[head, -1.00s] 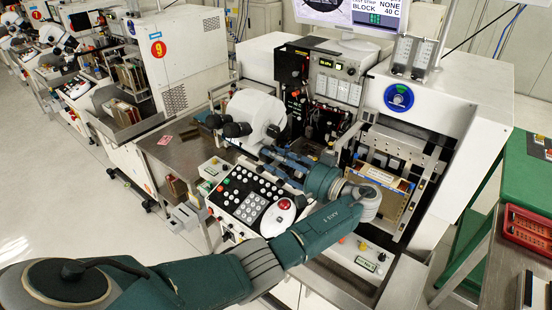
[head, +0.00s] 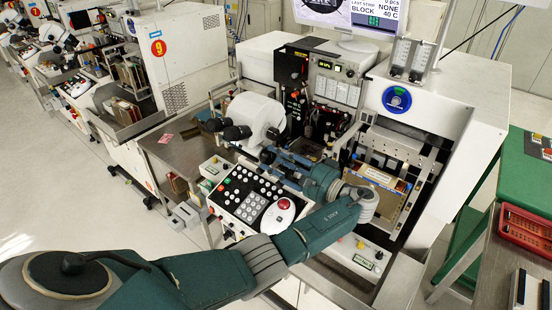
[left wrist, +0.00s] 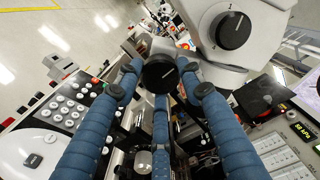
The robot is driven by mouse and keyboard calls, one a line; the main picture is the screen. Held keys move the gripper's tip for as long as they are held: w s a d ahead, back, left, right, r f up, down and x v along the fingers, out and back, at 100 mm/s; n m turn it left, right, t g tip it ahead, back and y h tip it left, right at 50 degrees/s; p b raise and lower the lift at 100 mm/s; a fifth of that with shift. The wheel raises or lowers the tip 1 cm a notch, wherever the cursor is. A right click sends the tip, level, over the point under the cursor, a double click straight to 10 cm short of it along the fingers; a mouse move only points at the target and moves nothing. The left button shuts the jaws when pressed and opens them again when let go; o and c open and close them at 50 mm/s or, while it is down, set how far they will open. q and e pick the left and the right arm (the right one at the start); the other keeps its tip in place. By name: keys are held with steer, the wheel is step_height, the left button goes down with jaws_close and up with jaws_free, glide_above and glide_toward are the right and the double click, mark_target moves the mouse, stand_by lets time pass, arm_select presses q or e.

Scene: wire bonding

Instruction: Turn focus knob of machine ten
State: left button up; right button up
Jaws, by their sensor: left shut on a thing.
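The microscope (head: 255,115) of the machine is a white rounded head with black eyepieces. My left gripper (head: 272,154) reaches in from the right at the microscope's lower side. In the left wrist view its blue fingers come together around a round black focus knob (left wrist: 160,73), with the fingertips at the knob's edge. The gripper is shut on this knob. In the head view the fingers hide most of the knob. Another round black knob (left wrist: 232,30) faces the wrist camera on the white head. My right gripper is out of view.
The black and grey instrument front (head: 335,85) stands behind the gripper, with a monitor above. A white housing (head: 440,100) with a blue round label is at right. A neighbouring machine marked 9 stands left.

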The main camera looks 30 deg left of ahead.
arm_select(q)
steer(key=shift+s+f+m, duration=0.15)
steer(key=shift+f+m, duration=0.05)
steer(key=shift+m, duration=0.1)
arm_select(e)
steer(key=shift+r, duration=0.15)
arm_select(q)
steer(key=o, duration=0.9)
steer(key=shift+r, duration=0.15)
steer(key=d, duration=0.8)
steer(key=s+d, duration=0.1)
steer(key=d, duration=0.3)
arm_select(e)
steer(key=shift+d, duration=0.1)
